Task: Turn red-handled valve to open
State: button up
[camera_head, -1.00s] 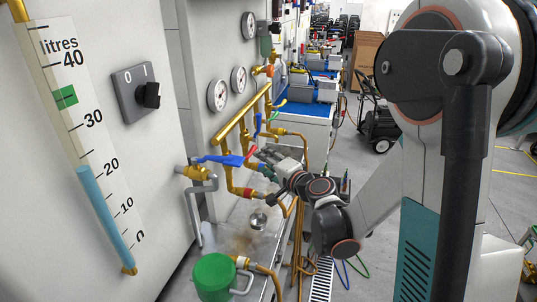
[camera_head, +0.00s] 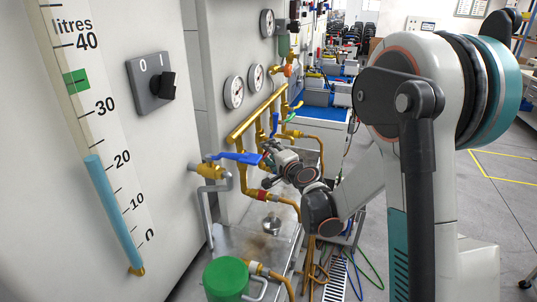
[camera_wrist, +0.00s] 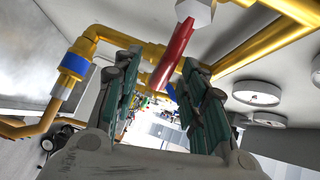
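The red valve handle (camera_wrist: 174,55) shows in the wrist view as a long red lever hanging from a pale hex nut (camera_wrist: 196,10). My gripper (camera_wrist: 160,75) is open, with its two green-lined fingers on either side of the lever. A gap shows left of the lever; its lower end is close to the right finger, and I cannot tell if they touch. In the head view my gripper (camera_head: 270,153) is at the brass pipework (camera_head: 252,120), beside a blue-handled valve (camera_head: 236,158). The red handle is hard to make out there.
A litre gauge (camera_head: 115,205) with blue fill near 20 and a 0/I switch (camera_head: 152,84) are on the left panel. Round dials (camera_head: 233,92) sit behind the pipes. A green-topped container (camera_head: 226,276) stands below. Open floor lies right of my arm.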

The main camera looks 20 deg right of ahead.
jog(key=shift+w+a+f, duration=0.1)
jog(key=shift+w+a, duration=0.05)
jog(key=shift+w, duration=0.55)
grip_shut()
